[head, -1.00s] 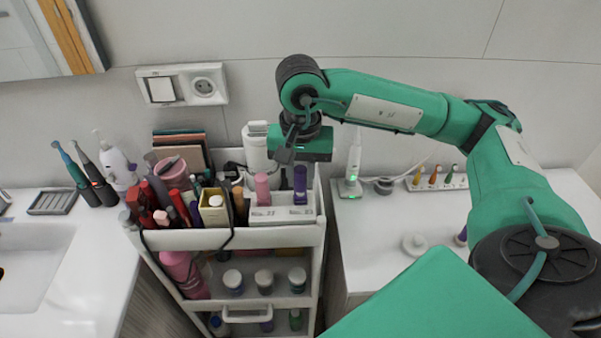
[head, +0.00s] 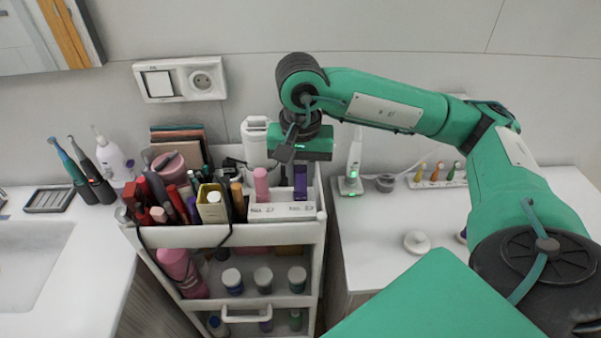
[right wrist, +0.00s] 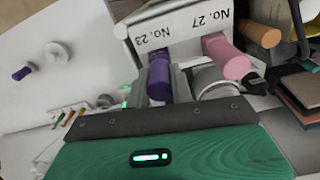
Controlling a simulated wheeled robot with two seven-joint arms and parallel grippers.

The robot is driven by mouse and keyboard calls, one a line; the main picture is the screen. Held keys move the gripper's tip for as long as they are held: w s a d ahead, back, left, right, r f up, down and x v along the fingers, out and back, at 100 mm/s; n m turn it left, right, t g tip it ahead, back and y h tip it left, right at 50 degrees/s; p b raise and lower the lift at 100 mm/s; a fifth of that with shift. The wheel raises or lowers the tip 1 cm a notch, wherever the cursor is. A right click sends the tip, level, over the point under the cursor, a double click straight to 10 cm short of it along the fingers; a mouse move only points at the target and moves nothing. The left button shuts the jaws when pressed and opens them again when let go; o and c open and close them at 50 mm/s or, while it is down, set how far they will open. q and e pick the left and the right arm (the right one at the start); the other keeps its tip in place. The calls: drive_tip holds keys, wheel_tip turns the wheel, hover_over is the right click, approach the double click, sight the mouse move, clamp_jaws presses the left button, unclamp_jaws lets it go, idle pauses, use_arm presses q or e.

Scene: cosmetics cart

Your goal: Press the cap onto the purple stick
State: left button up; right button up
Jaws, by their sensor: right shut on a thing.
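The purple stick (head: 300,183) stands upright in the right slot of the white holder (head: 268,212) on the cart's top tier. It also shows in the right wrist view (right wrist: 159,80), beside the "No. 23" label. My right gripper (right wrist: 161,72) points down from above, its grey fingers on either side of the purple piece and shut on it. The seam between cap and stick is hidden, so I cannot tell how far the cap sits down. A pink stick (head: 261,185) stands in the left slot, labelled "No. 27". My left gripper is out of view.
The cart's top tier (head: 190,238) is crowded with bottles and tubes left of the holder. A white container (head: 256,143) stands close behind. On the right counter are a round white object (head: 417,242) and another small purple item (right wrist: 22,72), with free room around them.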

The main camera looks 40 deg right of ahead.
idle(0.4)
drive_tip(key=o, duration=1.5)
drive_tip(key=shift+r+p, duration=1.75)
drive_tip(key=shift+r, duration=2.25)
clamp_jaws()
